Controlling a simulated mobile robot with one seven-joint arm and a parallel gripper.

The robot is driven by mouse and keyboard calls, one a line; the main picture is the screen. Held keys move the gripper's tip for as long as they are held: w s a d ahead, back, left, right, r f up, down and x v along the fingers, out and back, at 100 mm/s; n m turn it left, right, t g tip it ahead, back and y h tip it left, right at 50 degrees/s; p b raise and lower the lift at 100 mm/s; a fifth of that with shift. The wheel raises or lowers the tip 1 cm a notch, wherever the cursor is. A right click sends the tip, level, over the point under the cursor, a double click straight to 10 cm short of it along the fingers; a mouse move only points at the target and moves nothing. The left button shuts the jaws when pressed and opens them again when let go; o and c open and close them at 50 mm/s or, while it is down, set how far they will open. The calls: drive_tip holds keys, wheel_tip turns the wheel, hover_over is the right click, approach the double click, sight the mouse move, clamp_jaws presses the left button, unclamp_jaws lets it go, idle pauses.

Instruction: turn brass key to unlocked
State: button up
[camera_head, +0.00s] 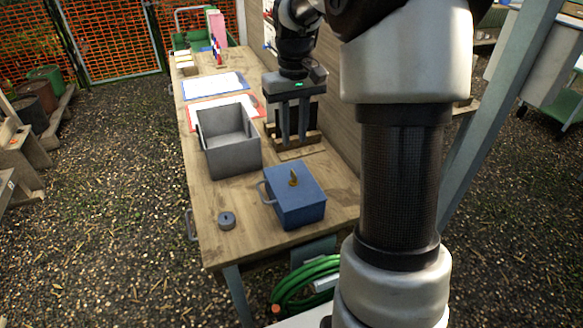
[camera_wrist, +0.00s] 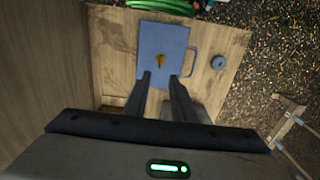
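The brass key (camera_head: 293,178) stands up from the lid of a blue box (camera_head: 301,208) near the front of the wooden table. In the wrist view the key (camera_wrist: 161,60) sits on the blue lid (camera_wrist: 150,40), beyond my fingertips. My gripper (camera_head: 293,139) hangs pointing down behind the box, apart from the key. In the wrist view the two fingers of my gripper (camera_wrist: 161,77) are apart with nothing between them. The key's turned position is too small to read.
A grey open bin (camera_head: 231,164) stands left of my gripper. A small grey round weight (camera_head: 227,220) lies left of the box. Clipboards (camera_head: 215,86) lie farther back on the wooden table (camera_head: 210,235). A wooden panel runs along the table's right side.

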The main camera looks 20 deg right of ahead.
sight(293, 172)
wheel_tip(293, 172, down, 12)
drive_tip(key=shift+r+b, duration=0.2)
drive_tip(key=shift+b, duration=0.2)
drive_tip(key=shift+c, duration=0.3)
clamp_jaws()
